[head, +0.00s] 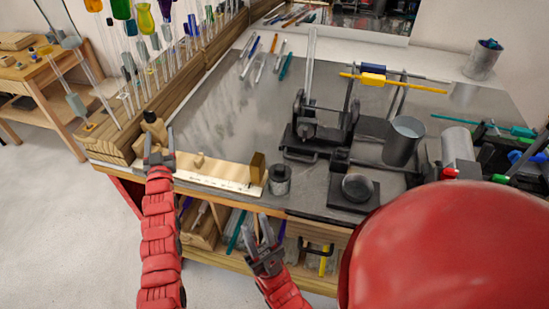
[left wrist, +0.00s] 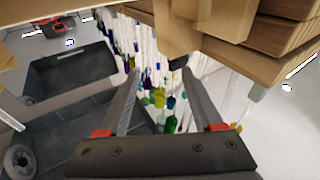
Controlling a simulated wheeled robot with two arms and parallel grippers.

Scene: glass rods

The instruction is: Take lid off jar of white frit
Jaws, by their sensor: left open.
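A small grey jar (head: 279,181) stands near the table's front edge, beside the wooden block; I cannot make out its contents or lid clearly. A tan bottle-like object (head: 154,128) stands at the table's left corner. My left gripper (head: 159,141) is open and empty, close to this tan object and well left of the grey jar; I cannot tell whether it touches anything. In the left wrist view its fingers (left wrist: 160,76) are spread, with a dark knob (left wrist: 178,62) near the right fingertip. My right gripper (head: 257,226) is low, in front of the shelf under the table, its fingers apart.
A pale ruler-like board (head: 215,183) lies along the front edge, with an upright wooden block (head: 257,168) at its end. A black stand (head: 318,125), a metal cup (head: 404,140) and a dark plate (head: 345,195) fill the middle. Racked glass rods line the left.

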